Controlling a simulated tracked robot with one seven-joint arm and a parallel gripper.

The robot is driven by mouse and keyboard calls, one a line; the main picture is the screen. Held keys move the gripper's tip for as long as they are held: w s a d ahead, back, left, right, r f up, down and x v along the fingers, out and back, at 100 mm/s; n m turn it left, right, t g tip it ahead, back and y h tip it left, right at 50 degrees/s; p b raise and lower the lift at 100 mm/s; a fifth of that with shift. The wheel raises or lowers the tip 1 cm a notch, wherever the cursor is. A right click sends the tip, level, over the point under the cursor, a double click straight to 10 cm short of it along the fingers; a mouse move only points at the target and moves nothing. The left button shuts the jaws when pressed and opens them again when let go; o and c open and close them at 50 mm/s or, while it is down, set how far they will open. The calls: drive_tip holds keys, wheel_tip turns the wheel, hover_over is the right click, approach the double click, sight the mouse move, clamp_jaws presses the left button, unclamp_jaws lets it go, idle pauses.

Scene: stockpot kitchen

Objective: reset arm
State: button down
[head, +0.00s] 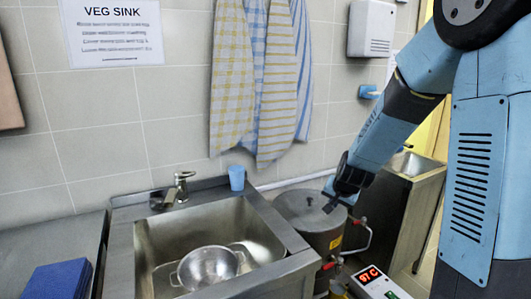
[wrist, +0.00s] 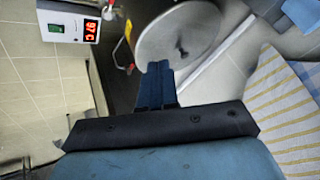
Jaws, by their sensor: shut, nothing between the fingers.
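My gripper (head: 338,198) is at the end of my blue arm, in front of and above the lidded steel stockpot (head: 300,215) in the head view. Its fingers are shut and hold nothing. In the wrist view my gripper (wrist: 157,68) points toward the pot's round lid (wrist: 195,25), which has a small dark knob. I cannot tell the exact gap between the fingertips and the lid.
A steel sink (head: 160,240) with a colander (head: 208,267) lies left of the pot. A blue cup (head: 236,178) stands at its rim. A display box reading 97 C (head: 378,283) is in front. Towels (head: 275,80) hang behind.

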drive_tip(key=s+r+n, duration=0.4)
drive_tip(key=s+r, duration=0.9)
drive_tip(key=s, duration=0.1)
drive_tip(key=s+d+r+n, duration=0.1)
drive_tip(key=s+r, duration=0.1)
drive_tip(key=s, duration=0.6)
drive_tip(key=s+r+n+g, duration=0.1)
drive_tip(key=s+r, duration=0.2)
drive_tip(key=s, duration=0.5)
drive_tip(key=shift+s+d+r+h, duration=0.2)
drive_tip(key=shift+s+d+h, duration=0.05)
drive_tip(key=shift+d+h, duration=0.15)
